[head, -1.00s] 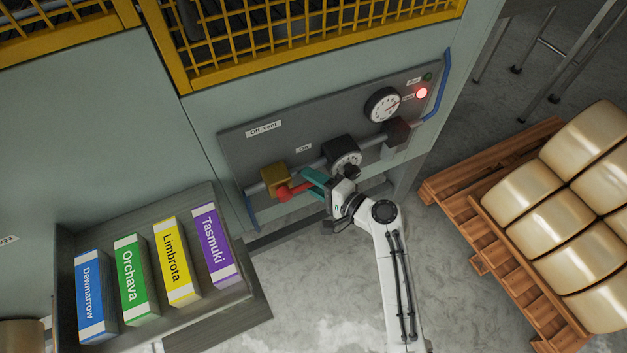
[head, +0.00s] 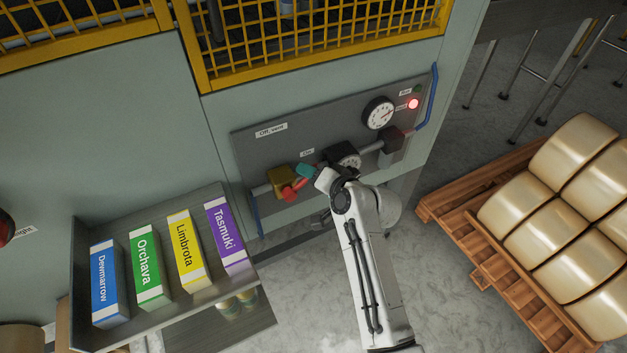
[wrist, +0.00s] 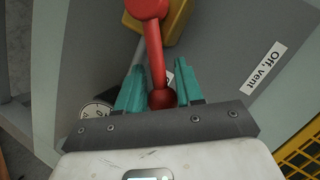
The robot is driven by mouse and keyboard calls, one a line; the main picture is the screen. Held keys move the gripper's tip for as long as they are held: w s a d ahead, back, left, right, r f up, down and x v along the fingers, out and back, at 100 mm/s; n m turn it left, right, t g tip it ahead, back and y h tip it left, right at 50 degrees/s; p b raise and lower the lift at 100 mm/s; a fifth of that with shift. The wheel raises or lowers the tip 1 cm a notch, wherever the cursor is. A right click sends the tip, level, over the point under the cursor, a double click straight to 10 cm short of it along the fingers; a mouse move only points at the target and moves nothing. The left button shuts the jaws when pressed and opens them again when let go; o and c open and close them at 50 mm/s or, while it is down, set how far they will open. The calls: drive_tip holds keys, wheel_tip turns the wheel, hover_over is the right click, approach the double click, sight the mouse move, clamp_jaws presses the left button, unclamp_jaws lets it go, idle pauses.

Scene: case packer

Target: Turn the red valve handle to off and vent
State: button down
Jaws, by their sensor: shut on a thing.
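The red valve handle (head: 293,190) is on the yellow valve body (head: 281,177), on the dark panel's pipe. In the head view it points up and to the right. The teal fingers of my gripper (head: 307,172) are at its outer end. In the wrist view the red handle (wrist: 154,55) runs down between the two fingers of my gripper (wrist: 160,85), and its round end sits between them. My gripper is shut on it. The "Off, vent" label (head: 271,130) is above the valve; it also shows in the wrist view (wrist: 263,67). The "On" label (head: 307,153) is to the right.
Another gauge (head: 378,114) and a lit red lamp (head: 413,104) are farther right. A shelf tray (head: 87,338) with colored boxes is at lower left. A wooden pallet (head: 455,212) with wrapped goods is at right.

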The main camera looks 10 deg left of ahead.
sight(300, 182)
drive_tip(key=shift+s+a+r+n+t+h+p, duration=0.2)
drive_tip(key=shift+a+r+n+t+h+p, duration=0.1)
drive_tip(key=shift+r+n+h+p, duration=0.15)
drive_tip(key=shift+s+a+r+n+t+h+p, duration=0.2)
drive_tip(key=shift+a+r+n+h+p, duration=0.15)
drive_tip(key=shift+r+n, duration=0.2)
drive_tip(key=shift+s+a+r+n+t+h, duration=0.15)
drive_tip(key=shift+s+a+n+h, duration=0.05)
drive_tip(key=shift+a+n+h, duration=0.2)
drive_tip(key=shift+s+a+r+n+t+h, duration=0.15)
drive_tip(key=shift+s+a+n+h, duration=0.1)
drive_tip(key=shift+n, duration=0.25)
drive_tip(key=shift+s+a+r+n+t+h+b, duration=0.15)
drive_tip(key=shift+s+a+n+t+h+b, duration=0.35)
drive_tip(key=shift+a+n+b, duration=0.35)
drive_tip(key=shift+s+a+r+n+t+h+b, duration=0.25)
drive_tip(key=shift+a+n+t+h+b, duration=0.15)
drive_tip(key=shift+n+b, duration=0.35)
drive_tip(key=c, duration=0.8)
unclamp_jaws()
drive_tip(key=shift+s, duration=0.1)
drive_tip(key=shift+f, duration=0.1)
drive_tip(key=shift+s, duration=0.1)
